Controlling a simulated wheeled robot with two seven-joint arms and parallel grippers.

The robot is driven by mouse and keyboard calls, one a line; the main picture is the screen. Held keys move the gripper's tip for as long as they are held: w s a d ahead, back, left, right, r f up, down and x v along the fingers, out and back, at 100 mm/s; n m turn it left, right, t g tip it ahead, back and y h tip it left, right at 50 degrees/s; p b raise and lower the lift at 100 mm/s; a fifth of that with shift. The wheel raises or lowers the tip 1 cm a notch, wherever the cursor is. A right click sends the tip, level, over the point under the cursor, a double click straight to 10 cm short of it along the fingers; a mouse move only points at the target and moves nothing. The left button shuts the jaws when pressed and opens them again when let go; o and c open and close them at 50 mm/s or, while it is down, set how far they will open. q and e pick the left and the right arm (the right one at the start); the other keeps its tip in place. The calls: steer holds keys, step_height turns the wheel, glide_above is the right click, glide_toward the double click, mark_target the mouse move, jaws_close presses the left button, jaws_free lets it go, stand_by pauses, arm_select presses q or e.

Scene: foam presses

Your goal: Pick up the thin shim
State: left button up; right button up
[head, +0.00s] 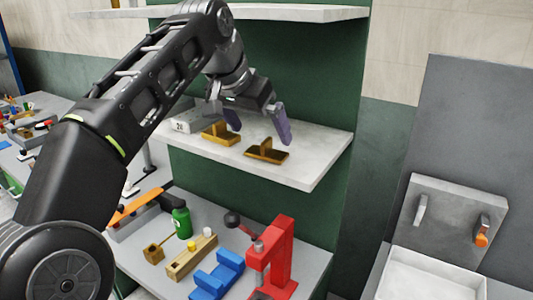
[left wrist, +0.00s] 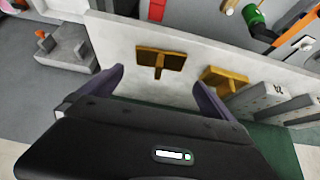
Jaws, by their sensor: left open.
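Two brass-yellow T-shaped pieces, each a flat base with an upright tab, stand on the pale shelf. One (head: 266,151) is nearer the shelf's front right and also shows between my fingers in the left wrist view (left wrist: 161,59). The other (head: 221,133) is further left and shows at the right in the left wrist view (left wrist: 224,79). I cannot tell for certain which is the thin shim. My left gripper (head: 258,122) is open and empty, its purple fingers (left wrist: 160,84) above the shelf near the front-right piece, apart from it. My right gripper is not in view.
The shelf (head: 310,165) is fixed to a green panel (head: 330,85), with another shelf (head: 290,13) above. A numbered grey block (head: 192,123) stands left of the pieces. Below are a red press (head: 284,250), a blue holder (head: 217,276) and a green bottle (head: 182,222). The shelf's right end is clear.

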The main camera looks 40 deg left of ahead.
mark_target(266, 140)
arm_select(q)
steer(key=shift+w+f+b, duration=0.15)
steer(key=shift+f+b, duration=0.3)
steer(key=shift+b, duration=0.05)
steer(key=shift+x, duration=2.15)
steer(key=shift+w+d, duration=0.1)
steer(key=shift+c, duration=0.2)
steer(key=shift+r, duration=0.1)
steer(key=c, duration=1.3)
